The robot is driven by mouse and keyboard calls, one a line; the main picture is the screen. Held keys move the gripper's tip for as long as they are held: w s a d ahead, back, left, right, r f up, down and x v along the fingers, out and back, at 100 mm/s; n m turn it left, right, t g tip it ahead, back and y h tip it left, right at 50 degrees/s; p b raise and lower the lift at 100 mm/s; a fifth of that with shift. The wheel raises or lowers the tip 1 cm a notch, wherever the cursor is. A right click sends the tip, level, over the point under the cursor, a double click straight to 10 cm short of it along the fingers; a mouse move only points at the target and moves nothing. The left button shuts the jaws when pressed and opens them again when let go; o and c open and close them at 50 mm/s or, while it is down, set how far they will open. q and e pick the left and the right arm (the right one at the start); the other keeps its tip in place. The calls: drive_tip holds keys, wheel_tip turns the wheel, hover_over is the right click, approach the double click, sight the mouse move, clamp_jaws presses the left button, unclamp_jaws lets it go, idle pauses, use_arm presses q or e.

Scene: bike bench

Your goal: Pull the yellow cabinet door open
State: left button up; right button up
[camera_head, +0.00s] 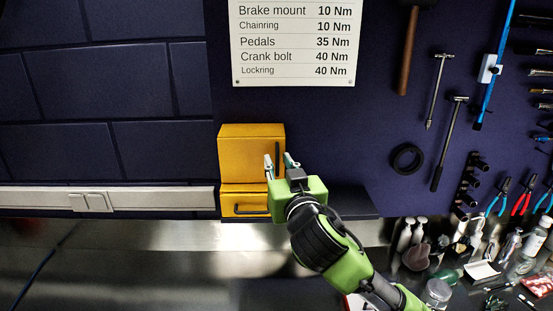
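The yellow cabinet (240,150) stands against the dark wall panel near the middle of the view. Its door looks shut, with a dark upright handle (278,151) near the right edge. Below the door is a yellow drawer (232,191) with a dark horizontal handle (250,210). My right gripper (279,159) is in front of the cabinet's right side, fingers apart. In the picture the door handle shows between the fingertips; I cannot tell whether they touch it. The gripper hides the lower right of the cabinet. My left gripper is not in view.
A metal bench (140,265) runs below. Bottles (405,234), a jar (437,292) and other items crowd its right side. Tools such as a hammer (407,50) and a black ring (407,159) hang on the panel. The bench left of the cabinet is mostly clear.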

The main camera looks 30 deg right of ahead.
drive_tip(key=shift+s+a+r, duration=0.15)
drive_tip(key=shift+s+r, duration=0.05)
drive_tip(key=shift+s, duration=0.15)
drive_tip(key=shift+c, duration=0.4)
clamp_jaws()
